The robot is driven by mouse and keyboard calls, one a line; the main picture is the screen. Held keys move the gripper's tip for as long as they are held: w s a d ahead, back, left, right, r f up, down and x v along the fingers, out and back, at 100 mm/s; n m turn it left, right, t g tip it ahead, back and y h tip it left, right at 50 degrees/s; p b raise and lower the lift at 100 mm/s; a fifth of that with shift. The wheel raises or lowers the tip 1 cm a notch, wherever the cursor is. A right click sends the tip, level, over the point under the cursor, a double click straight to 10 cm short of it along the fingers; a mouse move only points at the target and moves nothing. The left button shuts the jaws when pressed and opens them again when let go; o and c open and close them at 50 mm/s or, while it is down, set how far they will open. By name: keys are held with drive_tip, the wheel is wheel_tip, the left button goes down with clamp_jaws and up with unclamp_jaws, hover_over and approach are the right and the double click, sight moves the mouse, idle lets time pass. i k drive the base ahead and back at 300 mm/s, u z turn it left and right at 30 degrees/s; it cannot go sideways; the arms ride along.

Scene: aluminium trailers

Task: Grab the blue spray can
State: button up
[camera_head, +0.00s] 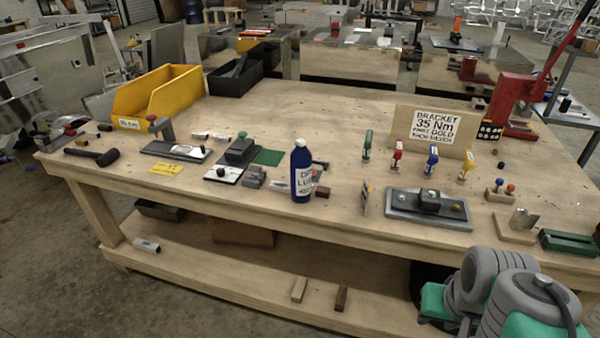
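The blue spray can (302,172) stands upright near the front edge of the wooden workbench (340,108). It has a dark blue body, a white cap and a white label with partly readable dark letters. Small dark parts sit close behind it and at its right side. Grey and teal links of my arm (500,290) show at the bottom right, apart from the can. My gripper's fingertips are not visible in this view.
Left of the can lie a dark block fixture (240,152), a green pad (269,157) and a black mallet (92,156). Right of it are a grey fixture plate (428,208), several small coloured-top tools and a bracket sign (434,130). A yellow bin (160,95) stands back left.

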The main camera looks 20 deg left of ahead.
sight(300, 159)
drive_tip(key=z, duration=1)
drive_tip(key=i, duration=0.85)
drive_tip(key=u, duration=3.85)
drive_tip(key=i, duration=0.5)
drive_tip(key=z, duration=0.05)
